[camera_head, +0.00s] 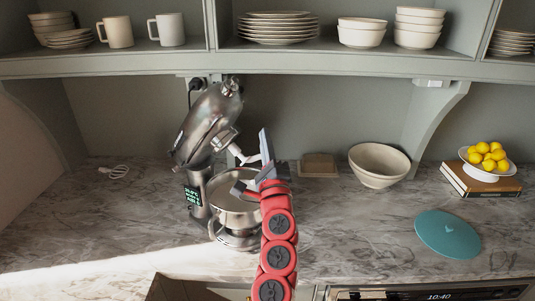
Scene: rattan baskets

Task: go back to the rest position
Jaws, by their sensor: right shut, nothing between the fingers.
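My right arm is red and reaches up from the bottom middle of the head view. Its grey right gripper (264,165) is shut and empty, in front of the stand mixer (208,125). The mixer's silver head is tilted up, with its pale beater (238,153) hanging close behind the gripper. The steel mixing bowl (233,215) sits on the mixer base, just left of my arm and partly hidden by it. Whether the gripper touches the mixer cannot be told. My left gripper is not in view.
A cream bowl (380,163), a wooden block (319,167), a teal round mat (447,234) and a bowl of lemons (487,170) on books (481,187) stand to the right. A shelf (290,57) with dishes runs above. The left counter is mostly clear.

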